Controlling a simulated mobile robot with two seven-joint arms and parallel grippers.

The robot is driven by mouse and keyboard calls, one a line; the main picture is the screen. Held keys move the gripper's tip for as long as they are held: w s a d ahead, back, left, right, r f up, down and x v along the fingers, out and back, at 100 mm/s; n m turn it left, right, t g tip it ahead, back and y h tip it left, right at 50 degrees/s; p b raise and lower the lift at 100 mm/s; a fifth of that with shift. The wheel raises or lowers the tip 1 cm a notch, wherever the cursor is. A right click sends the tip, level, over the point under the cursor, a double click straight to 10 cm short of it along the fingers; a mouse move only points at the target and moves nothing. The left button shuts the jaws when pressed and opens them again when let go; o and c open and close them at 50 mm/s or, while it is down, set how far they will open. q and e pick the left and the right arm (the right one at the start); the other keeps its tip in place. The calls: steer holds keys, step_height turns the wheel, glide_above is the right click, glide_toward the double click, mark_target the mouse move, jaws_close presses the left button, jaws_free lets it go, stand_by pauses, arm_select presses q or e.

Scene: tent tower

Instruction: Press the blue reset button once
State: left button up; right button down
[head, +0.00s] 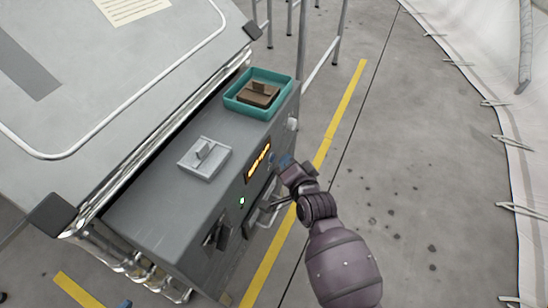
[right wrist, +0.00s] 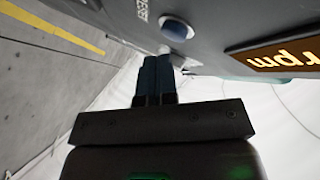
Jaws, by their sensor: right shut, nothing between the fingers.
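The blue reset button (right wrist: 177,28) sits in a pale ring on the grey panel in the right wrist view, beside partly cut-off lettering. In the head view I cannot make it out behind my right gripper. My right gripper (head: 285,163) is at the front face of the grey cabinet, just right of the orange display. In the right wrist view its dark blue fingers (right wrist: 157,72) are shut and empty. Their tips point toward the panel just below the button, close to a small white round part (right wrist: 163,49). I cannot tell whether they touch the panel. My left gripper does not show.
The orange display (head: 258,162) is on the cabinet front (head: 165,245), with a handle (head: 217,235) and a green light (head: 242,202) lower left. A teal tray (head: 278,108) with a brown piece and a grey switch block (head: 204,158) are on top. Open floor lies right.

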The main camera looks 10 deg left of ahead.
steer(key=shift+d, duration=0.1)
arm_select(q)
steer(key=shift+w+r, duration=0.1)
arm_select(e)
steer(key=shift+d, duration=0.1)
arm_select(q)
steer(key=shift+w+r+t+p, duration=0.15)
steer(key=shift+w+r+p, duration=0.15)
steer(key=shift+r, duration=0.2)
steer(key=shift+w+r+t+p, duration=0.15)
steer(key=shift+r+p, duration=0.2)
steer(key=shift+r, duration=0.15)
arm_select(e)
steer(key=d, duration=0.1)
steer(key=s+d, duration=0.1)
steer(key=d, duration=0.2)
steer(key=shift+s+d, duration=0.3)
